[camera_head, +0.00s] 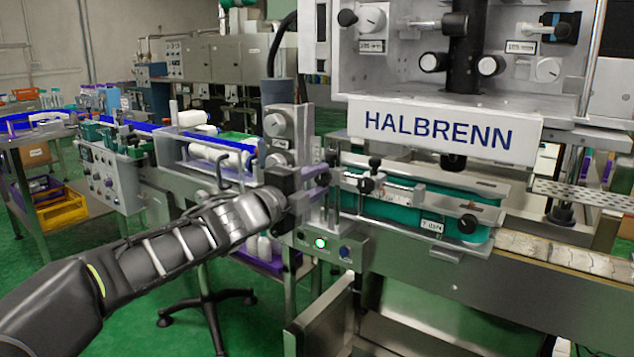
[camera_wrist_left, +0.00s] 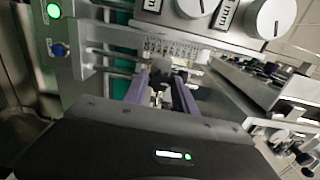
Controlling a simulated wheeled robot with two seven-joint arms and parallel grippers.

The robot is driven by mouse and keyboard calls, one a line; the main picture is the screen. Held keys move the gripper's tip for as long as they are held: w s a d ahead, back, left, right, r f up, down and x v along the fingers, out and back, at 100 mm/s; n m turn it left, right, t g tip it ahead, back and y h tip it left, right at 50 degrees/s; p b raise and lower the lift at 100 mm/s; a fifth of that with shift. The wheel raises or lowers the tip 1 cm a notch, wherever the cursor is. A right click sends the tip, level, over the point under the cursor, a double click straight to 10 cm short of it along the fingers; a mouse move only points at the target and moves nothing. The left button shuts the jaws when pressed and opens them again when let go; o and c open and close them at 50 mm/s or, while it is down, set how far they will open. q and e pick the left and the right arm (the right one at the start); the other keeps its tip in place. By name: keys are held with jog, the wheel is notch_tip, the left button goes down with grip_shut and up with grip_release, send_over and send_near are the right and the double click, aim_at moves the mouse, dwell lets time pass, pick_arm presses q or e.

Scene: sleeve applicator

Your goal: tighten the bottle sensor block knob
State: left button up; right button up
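My left gripper (camera_head: 318,183) reaches in from the left to the metal column at the left end of the HALBRENN machine's guide rails. In the left wrist view its two purple-grey fingers (camera_wrist_left: 163,92) stand apart. I cannot clearly pick out the sensor block's label. My right gripper is in neither view.
A panel with a lit green button (camera_head: 320,243) and a blue button (camera_head: 345,251) sits below the gripper. Grey dial boxes (camera_head: 279,125) stand just above it. Green guide rails (camera_head: 425,205) run to the right.

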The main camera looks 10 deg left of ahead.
pick_arm(q)
jog(key=o, duration=0.4)
jog(key=shift+c, duration=0.2)
jog(key=shift+s, duration=0.1)
jog(key=v, duration=0.7)
jog(key=shift+s+p, duration=0.3)
jog(key=shift+p, duration=0.15)
jog(key=shift+a, duration=0.1)
